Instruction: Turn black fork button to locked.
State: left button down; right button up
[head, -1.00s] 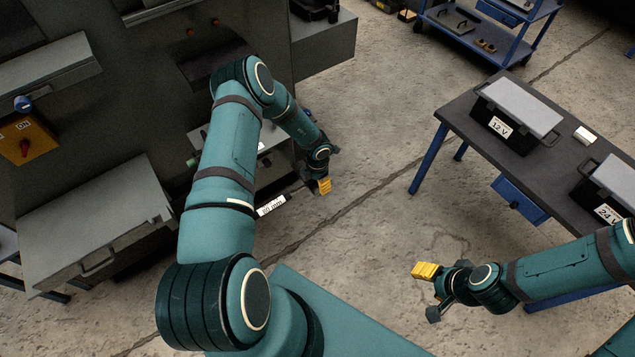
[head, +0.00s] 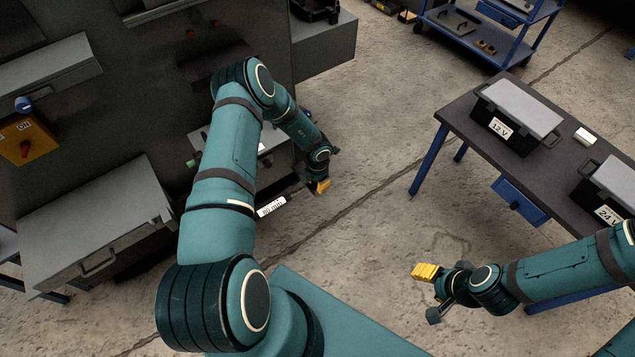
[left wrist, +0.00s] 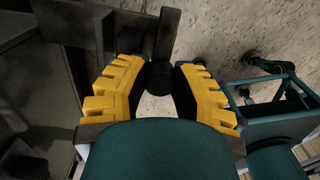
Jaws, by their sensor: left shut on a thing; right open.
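My left gripper (head: 320,187) is low beside the right end of the grey machine. In the left wrist view its yellow fingers (left wrist: 160,92) stand on either side of a dark, rounded piece (left wrist: 158,74), and the gripper is shut on it. A dark upright bar (left wrist: 166,30) shows just beyond this piece. I cannot tell whether the held piece is the black fork button, and no locked marking is readable. My right gripper (head: 426,272) is open and empty above the floor, well apart from the machine.
A white "80 mm" label (head: 271,207) shows beside my left forearm. A yellow switch box (head: 27,140) with a red knob is at the far left. A dark table (head: 455,112) with 12 V and 24 V boxes stands right. The floor between is clear.

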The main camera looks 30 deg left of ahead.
pick_arm(q)
jog(key=n, duration=0.4)
jog(key=shift+w+n, duration=0.1)
jog(key=shift+n, duration=0.2)
jog(key=n, duration=0.9)
jog(key=shift+p, duration=0.3)
jog(key=shift+a+n, duration=0.1)
jog(key=shift+n, duration=1.8)
jog(key=c, duration=0.7)
grip_release()
jog(key=shift+c, duration=0.2)
notch_tip(320, 180, up, 12)
